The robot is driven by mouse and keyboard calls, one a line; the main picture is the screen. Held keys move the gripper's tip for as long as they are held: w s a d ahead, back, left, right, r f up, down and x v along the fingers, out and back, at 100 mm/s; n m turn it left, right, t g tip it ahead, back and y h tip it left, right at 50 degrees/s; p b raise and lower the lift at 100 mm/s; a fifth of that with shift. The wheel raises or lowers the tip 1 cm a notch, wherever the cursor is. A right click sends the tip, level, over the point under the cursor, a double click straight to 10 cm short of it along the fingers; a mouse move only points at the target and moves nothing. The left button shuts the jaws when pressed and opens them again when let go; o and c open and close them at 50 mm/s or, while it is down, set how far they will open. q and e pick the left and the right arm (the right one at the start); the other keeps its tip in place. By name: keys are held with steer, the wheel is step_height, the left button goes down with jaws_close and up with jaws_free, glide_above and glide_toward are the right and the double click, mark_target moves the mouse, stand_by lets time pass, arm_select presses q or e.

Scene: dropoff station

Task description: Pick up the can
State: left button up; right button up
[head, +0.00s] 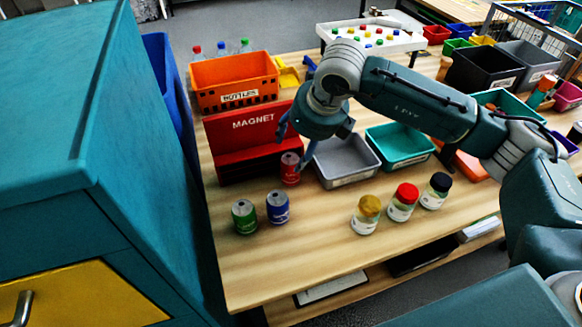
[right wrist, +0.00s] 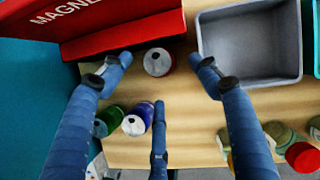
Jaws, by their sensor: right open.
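A red can (head: 290,168) stands on the wooden table in front of the red MAGNET box; it also shows in the right wrist view (right wrist: 158,63). A blue can (head: 277,208) and a green can (head: 244,216) stand nearer the table's front left. They also show in the right wrist view, the blue one (right wrist: 136,121) beside the green one (right wrist: 107,120). My right gripper (head: 295,143) is open above the red can, its blue fingers spread around it in the right wrist view (right wrist: 160,66). Whether any finger touches the can is unclear. My left gripper is not in view.
The red MAGNET box (head: 240,150) stands close behind the red can, and a grey bin (head: 345,163) is to its right. Several jars, including a red-lidded one (head: 403,201), stand at the front right. A teal cabinet (head: 70,130) borders the left.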

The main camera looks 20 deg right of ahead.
mark_target(291, 159)
steer(key=x, duration=0.1)
steer(key=p+x, duration=0.2)
steer(key=shift+w+a+f, duration=0.2)
steer(key=shift+w+a, duration=0.05)
steer(key=shift+a, duration=0.05)
steer(key=shift+x, duration=1.05)
steer(key=shift+s, duration=0.1)
steer(key=c, duration=0.7)
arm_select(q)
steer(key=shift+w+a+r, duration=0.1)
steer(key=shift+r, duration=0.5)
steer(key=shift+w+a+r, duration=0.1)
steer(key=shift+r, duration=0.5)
arm_select(e)
steer(key=shift+c, duration=0.3)
